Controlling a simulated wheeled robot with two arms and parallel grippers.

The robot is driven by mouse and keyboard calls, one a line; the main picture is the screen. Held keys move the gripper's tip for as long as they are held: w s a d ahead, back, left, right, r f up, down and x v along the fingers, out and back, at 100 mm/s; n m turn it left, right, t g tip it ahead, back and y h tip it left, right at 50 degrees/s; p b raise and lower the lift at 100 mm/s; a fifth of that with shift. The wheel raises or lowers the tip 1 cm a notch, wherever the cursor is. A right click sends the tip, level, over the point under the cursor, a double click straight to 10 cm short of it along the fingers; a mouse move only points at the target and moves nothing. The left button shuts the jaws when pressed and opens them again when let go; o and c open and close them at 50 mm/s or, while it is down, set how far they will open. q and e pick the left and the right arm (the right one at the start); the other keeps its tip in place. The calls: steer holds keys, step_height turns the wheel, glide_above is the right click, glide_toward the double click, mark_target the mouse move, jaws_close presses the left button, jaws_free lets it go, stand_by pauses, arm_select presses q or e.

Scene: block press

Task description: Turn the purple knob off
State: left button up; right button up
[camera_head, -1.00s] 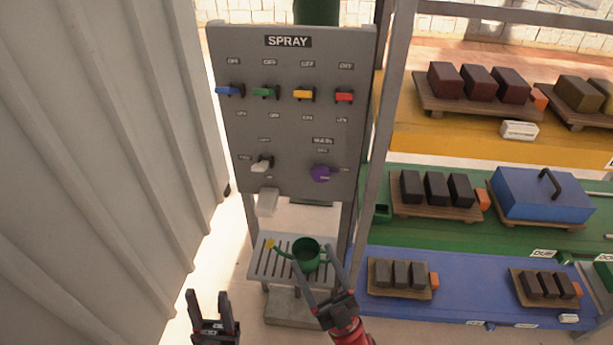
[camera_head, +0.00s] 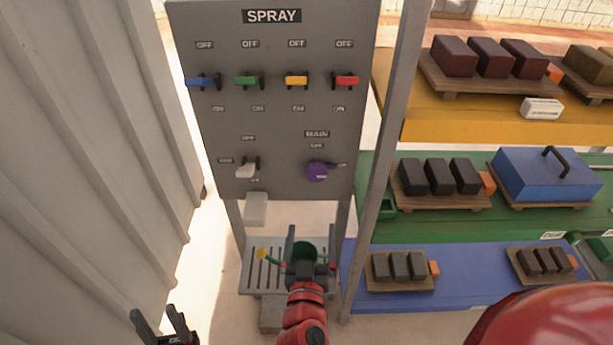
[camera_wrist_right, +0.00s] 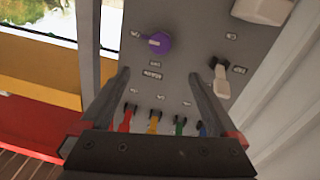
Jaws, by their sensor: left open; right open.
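The purple knob (camera_head: 318,172) sits at the lower right of the grey SPRAY panel (camera_head: 280,125), under a MAIN label. Its pointed end faces right, towards a small label whose text I cannot read surely. My right gripper (camera_head: 312,240) is open and empty, below the knob and apart from it, in front of the green watering can. In the right wrist view the purple knob (camera_wrist_right: 157,43) shows upside down beyond the open fingers (camera_wrist_right: 165,88). My left gripper (camera_head: 158,322) is open and empty at the bottom left, far from the panel.
Blue, green, yellow (camera_head: 296,81) and red (camera_head: 345,81) levers line the panel above. A white lever (camera_head: 247,168) is left of the knob. A green watering can (camera_head: 304,250) stands on a slatted stand (camera_head: 262,270). A grey post (camera_head: 385,170) and shelves are right; a corrugated wall (camera_head: 90,150) is left.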

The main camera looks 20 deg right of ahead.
mark_target(316, 175)
steer(key=p+x, duration=0.6)
steer(key=x, duration=0.9)
steer(key=shift+w+d+r, duration=0.15)
steer(key=shift+w, duration=0.2)
steer(key=shift+w+d+f+p, duration=0.2)
steer(key=shift+w+d+p, duration=0.1)
steer(key=shift+w, duration=0.3)
steer(key=shift+c, duration=0.2)
steer(key=c, duration=1.3)
